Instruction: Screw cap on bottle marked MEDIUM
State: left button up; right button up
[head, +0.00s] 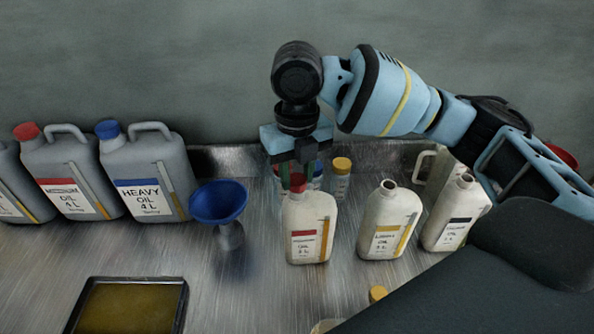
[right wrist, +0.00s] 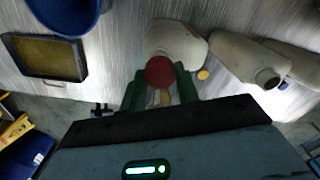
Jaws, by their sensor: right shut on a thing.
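A cream bottle (head: 310,228) with a red label stands upright on the metal bench, left of two similar open bottles. Its label is too small to read surely; the red matches the big can marked MEDIUM. My right gripper (head: 297,180) points down over the neck of this bottle, shut on a red cap (right wrist: 160,71). In the right wrist view the cap sits between the green fingertips, over the bottle top (right wrist: 180,45). The cap appears at the neck; whether it is threaded on cannot be told. My left gripper is out of view.
Two open cream bottles, LIGHT-looking (head: 390,222) and blue-labelled (head: 453,215), stand right. A yellow-capped jar (head: 341,180) is behind. A blue funnel (head: 218,202), an oil tray (head: 128,306) and big cans (head: 150,175) are left. A yellow cap (head: 377,293) lies in front.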

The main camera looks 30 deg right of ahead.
jog(key=shift+f, duration=0.85)
dwell(0.7)
jog(key=o, duration=1)
jog(key=shift+f, duration=0.1)
notch_tip(320, 180, up, 8)
jog(key=shift+f, duration=0.1)
